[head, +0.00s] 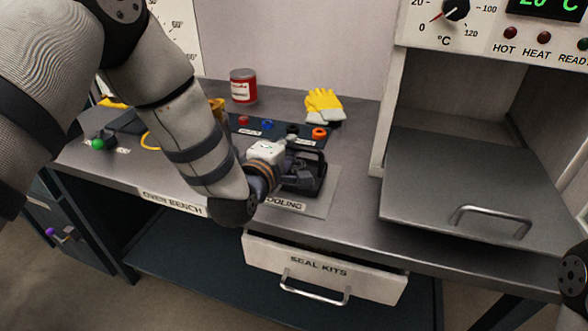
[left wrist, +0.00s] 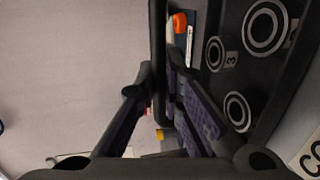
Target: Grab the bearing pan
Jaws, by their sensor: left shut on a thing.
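The bearing pan (head: 318,174) is a dark tray on the grey cooling mat, right of my left gripper. My left gripper (head: 297,182) reaches it from the left and is shut on its near-left side. In the left wrist view the fingers (left wrist: 168,100) close around a dark upright bar of the pan. The pan's dark floor (left wrist: 264,74) holds several ring-shaped bearings there, some beside tags marked 3. The arm and gripper hide part of the pan in the head view. My right gripper is not in view.
Behind the pan lies a dark strip (head: 246,122) with coloured rings. A red can (head: 243,86) and yellow gloves (head: 323,103) stand farther back. The oven's door (head: 465,185) is open and lies flat at the right. The seal kits drawer (head: 322,267) is slightly open below.

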